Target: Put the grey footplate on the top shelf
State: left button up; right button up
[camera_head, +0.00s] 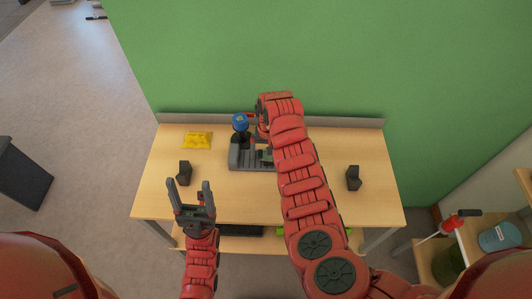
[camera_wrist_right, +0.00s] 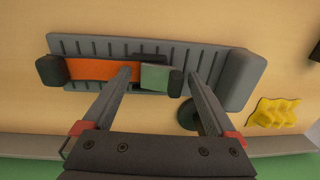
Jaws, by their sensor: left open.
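A grey ribbed plate with a raised end, which looks like the footplate (camera_head: 246,166), lies on the wooden table, partly hidden by my right arm. It also shows in the right wrist view (camera_wrist_right: 105,47), with an orange strip (camera_wrist_right: 90,70) and a green block (camera_wrist_right: 154,78) on it. My right gripper (camera_wrist_right: 160,76) is open over the plate, with its fingertips on either side of the green block; I cannot tell whether they touch anything. My left gripper (camera_head: 192,190) is open and empty near the table's front left. I cannot tell which surface is the top shelf.
The table (camera_head: 320,150) stands against a green wall. A blue-topped item (camera_head: 240,122) stands at the plate's left end, and a yellow piece (camera_head: 197,140) lies left of it. Dark blocks stand left (camera_head: 184,173) and right (camera_head: 353,178). A wooden unit (camera_head: 470,240) holds containers at right.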

aim_at(267, 157)
jog(key=shift+s, duration=0.1)
jog(key=shift+r, duration=0.1)
jog(key=shift+r+b, duration=0.3)
jog(key=shift+r, duration=0.25)
notch_tip(267, 157, up, 5)
jog(key=shift+d+f+b, duration=0.15)
jog(key=shift+f+b, duration=0.05)
jog(key=shift+b, duration=0.75)
notch_tip(267, 157, up, 6)
jog(key=p, duration=0.2)
jog(key=shift+d, duration=0.25)
